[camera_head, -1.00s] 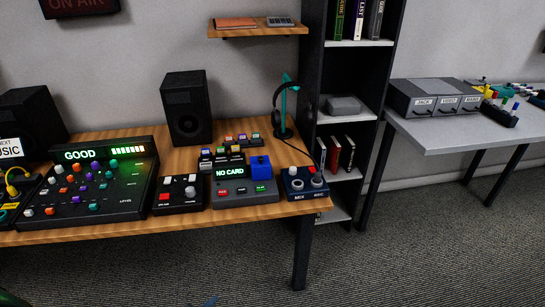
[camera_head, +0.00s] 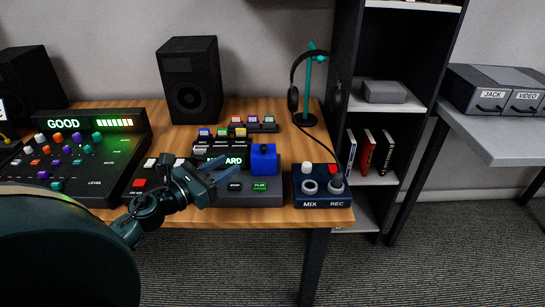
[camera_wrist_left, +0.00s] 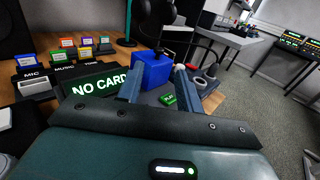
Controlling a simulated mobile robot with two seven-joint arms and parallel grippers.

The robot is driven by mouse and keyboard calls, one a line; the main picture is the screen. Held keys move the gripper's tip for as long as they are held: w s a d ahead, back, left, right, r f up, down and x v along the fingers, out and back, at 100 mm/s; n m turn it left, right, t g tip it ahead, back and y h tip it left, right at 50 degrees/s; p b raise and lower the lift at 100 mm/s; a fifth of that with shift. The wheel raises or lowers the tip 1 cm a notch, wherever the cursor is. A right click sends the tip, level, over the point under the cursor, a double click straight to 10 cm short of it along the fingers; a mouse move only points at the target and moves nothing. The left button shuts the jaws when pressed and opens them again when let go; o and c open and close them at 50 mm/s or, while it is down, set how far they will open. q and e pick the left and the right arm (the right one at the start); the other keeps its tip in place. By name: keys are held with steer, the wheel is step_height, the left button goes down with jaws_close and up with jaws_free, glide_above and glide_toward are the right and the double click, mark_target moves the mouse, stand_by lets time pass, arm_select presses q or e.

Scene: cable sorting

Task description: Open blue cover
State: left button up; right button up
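The blue cover (camera_head: 264,160) is a blue box on the right part of the grey recorder unit (camera_head: 215,200), whose display reads NO CARD in the left wrist view. The cover looks closed. It also shows in the left wrist view (camera_wrist_left: 152,70), ahead of the fingers. My left gripper (camera_head: 228,172) is open and empty, just left of the cover in the head view. In the left wrist view its two fingers (camera_wrist_left: 156,84) stand apart with the cover beyond and between them. My right gripper is not seen.
A MIX/REC box (camera_head: 322,186) stands right of the recorder. A mixer with a GOOD display (camera_head: 80,155) is at the left. Small coloured cards in holders (camera_head: 240,128) are behind the recorder. A headphone stand (camera_head: 308,90) and speaker (camera_head: 190,80) stand farther back.

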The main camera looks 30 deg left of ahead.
mark_target(261, 148)
arm_select(q)
steer(key=x, duration=0.4)
steer(key=p+x, duration=0.1)
steer(key=x, duration=0.8)
steer(key=shift+w+f+p, duration=0.15)
steer(key=shift+f+p, duration=0.2)
steer(key=shift+p, duration=0.05)
jaws_close()
